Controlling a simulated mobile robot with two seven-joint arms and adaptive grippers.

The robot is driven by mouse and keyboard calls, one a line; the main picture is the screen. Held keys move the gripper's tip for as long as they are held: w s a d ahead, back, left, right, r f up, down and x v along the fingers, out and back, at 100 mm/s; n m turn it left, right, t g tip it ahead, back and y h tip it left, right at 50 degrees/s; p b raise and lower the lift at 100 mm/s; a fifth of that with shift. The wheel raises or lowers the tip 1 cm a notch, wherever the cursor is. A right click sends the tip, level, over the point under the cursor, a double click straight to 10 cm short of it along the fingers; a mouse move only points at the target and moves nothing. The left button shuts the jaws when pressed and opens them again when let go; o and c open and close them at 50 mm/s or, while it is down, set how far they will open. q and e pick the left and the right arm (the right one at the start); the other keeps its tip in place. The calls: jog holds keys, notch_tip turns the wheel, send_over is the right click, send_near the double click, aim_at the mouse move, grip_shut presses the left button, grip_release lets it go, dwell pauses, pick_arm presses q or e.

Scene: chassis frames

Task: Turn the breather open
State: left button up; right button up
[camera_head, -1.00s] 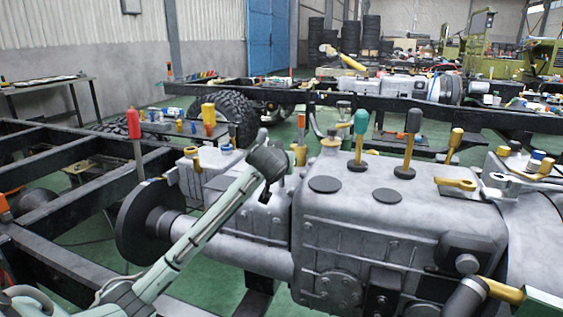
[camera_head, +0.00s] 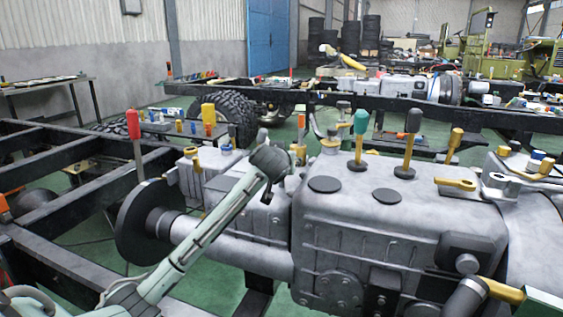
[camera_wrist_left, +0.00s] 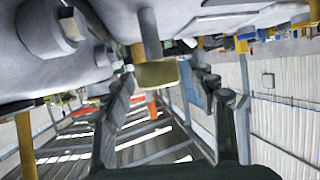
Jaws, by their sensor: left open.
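A small brass-coloured fitting (camera_head: 299,148) stands on the grey gearbox housing (camera_head: 390,222), just behind my left gripper in the head view. It may be the breather; no label shows. In the left wrist view a brass-coloured block (camera_wrist_left: 157,74) on a grey stem sits between the fingertips. My left gripper (camera_head: 291,165) reaches in from the lower left, close to this fitting. Its two dark fingers (camera_wrist_left: 168,82) are apart, one on each side of the block in the picture. Whether they touch it cannot be told. My right gripper is out of view.
A yellow-handled lever (camera_head: 455,140) stands further right.

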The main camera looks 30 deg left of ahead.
pick_arm(q)
jog(key=v, duration=1.2)
jog(key=shift+s, duration=0.1)
